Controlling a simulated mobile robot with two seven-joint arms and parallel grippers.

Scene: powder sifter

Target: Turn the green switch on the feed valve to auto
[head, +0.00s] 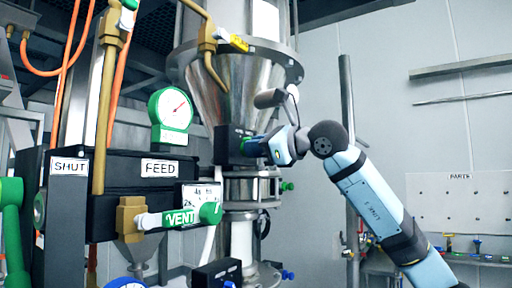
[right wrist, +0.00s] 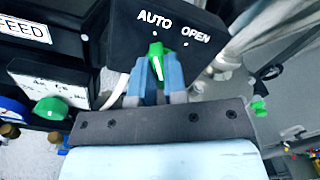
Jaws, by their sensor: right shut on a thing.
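The green switch (right wrist: 156,58) is on a dark box (right wrist: 190,18) with the white words AUTO and OPEN, each with a white dot, in the right wrist view. The tip of the switch points roughly at the dot under AUTO. My right gripper (right wrist: 157,78) is shut on the switch, one blue finger on each side. In the head view, my right gripper (head: 251,146) reaches in from the right to the dark box (head: 228,146) below the steel cone; the switch is hidden there. My left gripper is not in view.
Left of the box are black boxes marked SHUT (head: 69,167) and FEED (head: 160,168), a green-rimmed gauge (head: 173,108) and a green VENT handle (head: 180,218). Steel flanges (head: 250,187) lie below my gripper. A vertical pole (head: 346,110) stands behind my right arm.

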